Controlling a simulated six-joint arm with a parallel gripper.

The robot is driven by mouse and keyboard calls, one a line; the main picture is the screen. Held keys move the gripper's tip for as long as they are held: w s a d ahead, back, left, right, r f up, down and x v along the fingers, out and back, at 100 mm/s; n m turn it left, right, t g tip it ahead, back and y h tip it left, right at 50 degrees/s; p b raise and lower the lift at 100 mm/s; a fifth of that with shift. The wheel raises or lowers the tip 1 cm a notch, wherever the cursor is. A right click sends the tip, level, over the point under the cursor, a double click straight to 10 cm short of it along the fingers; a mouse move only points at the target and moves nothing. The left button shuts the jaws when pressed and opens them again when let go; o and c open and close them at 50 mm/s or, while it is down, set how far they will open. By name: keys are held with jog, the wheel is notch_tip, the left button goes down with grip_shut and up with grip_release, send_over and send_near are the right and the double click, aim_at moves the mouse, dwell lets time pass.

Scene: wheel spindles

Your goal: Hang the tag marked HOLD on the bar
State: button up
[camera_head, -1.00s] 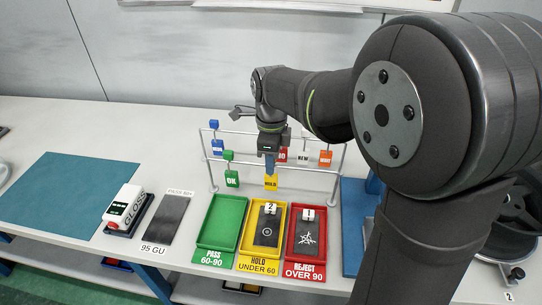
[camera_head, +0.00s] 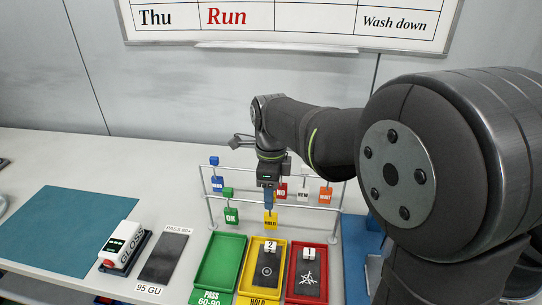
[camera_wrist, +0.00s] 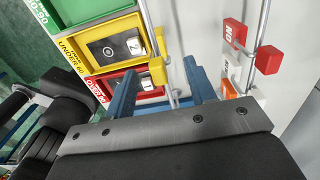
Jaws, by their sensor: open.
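The yellow HOLD tag (camera_head: 270,218) hangs upright at the lower front bar (camera_head: 250,202) of the metal rack, to the right of the green OK tag (camera_head: 231,215). My gripper (camera_head: 269,207) is right above the HOLD tag, pointing down, and hides the tag's upper part and hook.
The rack's rear bar holds blue (camera_head: 217,182), red (camera_head: 281,190), white (camera_head: 303,191) and orange (camera_head: 326,195) tags close behind. Green (camera_head: 202,275), yellow (camera_head: 279,250) and red (camera_head: 332,262) trays lie in front. A gloss meter (camera_head: 124,246) stands left.

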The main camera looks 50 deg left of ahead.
notch_tip(320, 180, up, 15)
jog(key=shift+w+a+f, duration=0.1)
jog(key=shift+f, duration=0.1)
dwell(0.3)
notch_tip(320, 180, down, 18)
jog(key=shift+r, duration=0.8)
notch_tip(320, 180, up, 16)
notch_tip(320, 180, down, 16)
jog(key=shift+f, duration=0.2)
jog(key=shift+s+d+r, duration=0.2)
jog(key=shift+r, duration=0.35)
jog(key=shift+s+d+r, duration=0.2)
jog(key=shift+r, duration=0.35)
jog(key=shift+s+d, duration=0.4)
